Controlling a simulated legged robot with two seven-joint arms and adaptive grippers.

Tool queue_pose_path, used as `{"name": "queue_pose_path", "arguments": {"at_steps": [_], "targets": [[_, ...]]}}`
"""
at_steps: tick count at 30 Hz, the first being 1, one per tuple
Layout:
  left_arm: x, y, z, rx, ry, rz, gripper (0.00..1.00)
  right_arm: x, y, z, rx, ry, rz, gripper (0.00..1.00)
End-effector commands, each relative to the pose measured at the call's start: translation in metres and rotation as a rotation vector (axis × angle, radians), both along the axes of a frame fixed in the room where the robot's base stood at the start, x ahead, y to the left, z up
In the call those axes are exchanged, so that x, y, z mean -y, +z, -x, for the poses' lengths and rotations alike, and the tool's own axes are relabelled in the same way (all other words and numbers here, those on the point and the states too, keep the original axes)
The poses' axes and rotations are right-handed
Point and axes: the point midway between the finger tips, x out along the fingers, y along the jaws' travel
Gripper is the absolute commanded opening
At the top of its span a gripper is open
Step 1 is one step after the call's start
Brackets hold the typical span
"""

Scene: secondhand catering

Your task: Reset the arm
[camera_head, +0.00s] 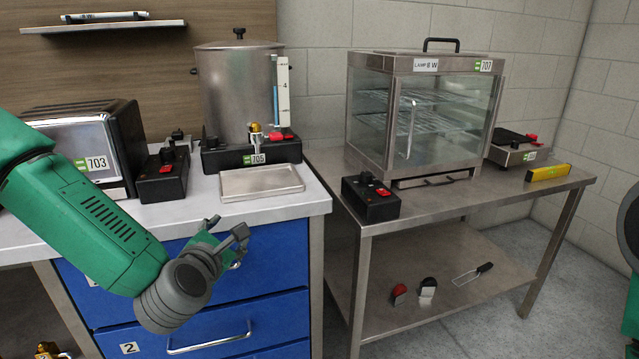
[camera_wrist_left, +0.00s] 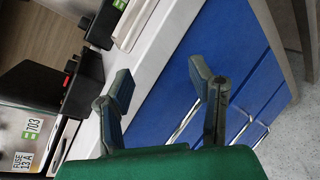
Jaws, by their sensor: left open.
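My left arm comes in from the left in the head view. Its gripper (camera_head: 226,236) hangs in front of the counter's front edge, by the blue drawers (camera_head: 215,300). In the left wrist view the gripper (camera_wrist_left: 158,85) has its two fingers apart, with nothing between them. It points at the blue drawer front and the pale counter edge. My right gripper does not show; only a bit of green is at the right edge of the head view.
On the counter (camera_head: 211,210) stand a toaster marked 703 (camera_head: 80,150), a black switch box (camera_head: 162,177), an urn marked 705 (camera_head: 237,95) and a shallow tray (camera_head: 261,182). A steel table (camera_head: 440,205) to the right holds a glass display cabinet (camera_head: 420,115) and a control box (camera_head: 370,200).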

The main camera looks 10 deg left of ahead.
Motion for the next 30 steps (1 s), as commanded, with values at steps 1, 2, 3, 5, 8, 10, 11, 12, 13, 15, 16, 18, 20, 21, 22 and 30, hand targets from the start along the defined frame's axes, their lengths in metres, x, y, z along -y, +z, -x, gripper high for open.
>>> {"name": "queue_pose_path", "arguments": {"at_steps": [1,2,3,5,8,10,11,12,13,15,16,18,20,21,22,30], "targets": [[0.003,-0.004,0.001,-0.012,-0.013,-0.016,0.49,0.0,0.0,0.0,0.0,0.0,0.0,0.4],[0.006,-0.008,0.003,-0.026,-0.026,-0.036,0.49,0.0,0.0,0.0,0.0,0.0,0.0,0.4],[0.011,-0.017,0.007,-0.055,-0.056,-0.078,0.49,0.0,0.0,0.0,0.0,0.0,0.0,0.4],[0.021,-0.038,0.015,-0.121,-0.126,-0.175,0.49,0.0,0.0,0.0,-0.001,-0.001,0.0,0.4],[0.043,-0.091,0.045,-0.278,-0.325,-0.42,0.49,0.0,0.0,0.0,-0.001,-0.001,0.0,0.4],[0.056,-0.133,0.075,-0.397,-0.512,-0.625,0.49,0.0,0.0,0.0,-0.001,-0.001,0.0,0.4],[0.06,-0.15,0.09,-0.444,-0.599,-0.714,0.49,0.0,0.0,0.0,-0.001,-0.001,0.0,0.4],[0.064,-0.173,0.112,-0.505,-0.722,-0.83,0.49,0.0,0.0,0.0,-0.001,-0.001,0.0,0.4],[0.065,-0.189,0.129,-0.545,-0.817,-0.916,0.49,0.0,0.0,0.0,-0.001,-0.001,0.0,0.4],[0.065,-0.222,0.172,-0.625,-1.054,-1.109,0.49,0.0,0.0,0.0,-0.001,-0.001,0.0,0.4],[0.063,-0.234,0.19,-0.652,-1.159,-1.186,0.49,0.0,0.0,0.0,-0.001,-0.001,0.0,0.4],[0.057,-0.257,0.232,-0.694,-1.405,-1.347,0.49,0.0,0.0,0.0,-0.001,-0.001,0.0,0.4],[0.048,-0.27,0.264,-0.712,-1.603,-1.457,0.49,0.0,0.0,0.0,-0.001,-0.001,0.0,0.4],[0.042,-0.277,0.283,-0.714,-1.723,-1.516,0.49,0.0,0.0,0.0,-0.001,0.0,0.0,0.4],[0.038,-0.28,0.294,-0.712,-1.803,-1.553,0.49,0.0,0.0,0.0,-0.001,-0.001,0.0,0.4],[0.019,-0.289,0.339,-0.671,-2.129,-1.672,0.49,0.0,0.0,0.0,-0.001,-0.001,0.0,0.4]]}}
